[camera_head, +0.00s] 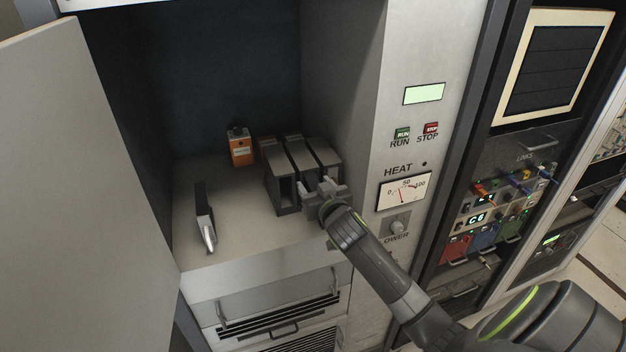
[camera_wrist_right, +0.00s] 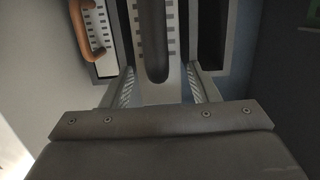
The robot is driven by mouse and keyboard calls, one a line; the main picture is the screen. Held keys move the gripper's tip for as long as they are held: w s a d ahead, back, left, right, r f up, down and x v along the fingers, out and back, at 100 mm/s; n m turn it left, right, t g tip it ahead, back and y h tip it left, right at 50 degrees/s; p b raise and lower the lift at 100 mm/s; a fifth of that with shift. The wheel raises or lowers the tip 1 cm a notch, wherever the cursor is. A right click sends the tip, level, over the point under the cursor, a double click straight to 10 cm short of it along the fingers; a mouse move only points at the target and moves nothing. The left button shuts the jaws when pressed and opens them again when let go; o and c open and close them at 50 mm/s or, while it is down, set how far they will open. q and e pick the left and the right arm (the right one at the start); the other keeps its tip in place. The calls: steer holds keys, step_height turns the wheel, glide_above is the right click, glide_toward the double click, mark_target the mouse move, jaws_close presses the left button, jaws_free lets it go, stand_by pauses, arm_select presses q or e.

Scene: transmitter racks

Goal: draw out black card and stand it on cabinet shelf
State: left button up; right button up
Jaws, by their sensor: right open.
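A holder (camera_head: 284,192) with dark, upright slots stands on the right part of the cabinet shelf (camera_head: 235,238). My right gripper (camera_head: 322,193) is at the front of its right end. In the right wrist view, my open right gripper (camera_wrist_right: 166,88) has one finger on each side of a card with a black handle (camera_wrist_right: 152,40) and a pale slotted front. I cannot tell whether the fingers touch it. In the head view this card is hidden behind the gripper. My left gripper is not in view.
A dark card with a pale handle (camera_head: 205,220) stands apart at the shelf's left. An orange box (camera_head: 240,148) stands at the back. A brown-handled card (camera_wrist_right: 90,30) is left of the black handle. The cabinet door (camera_head: 75,190) is open; mid-shelf is clear.

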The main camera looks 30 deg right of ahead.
steer(key=shift+x, duration=0.95)
steer(key=shift+c, duration=0.2)
steer(key=shift+s, duration=0.1)
jaws_close()
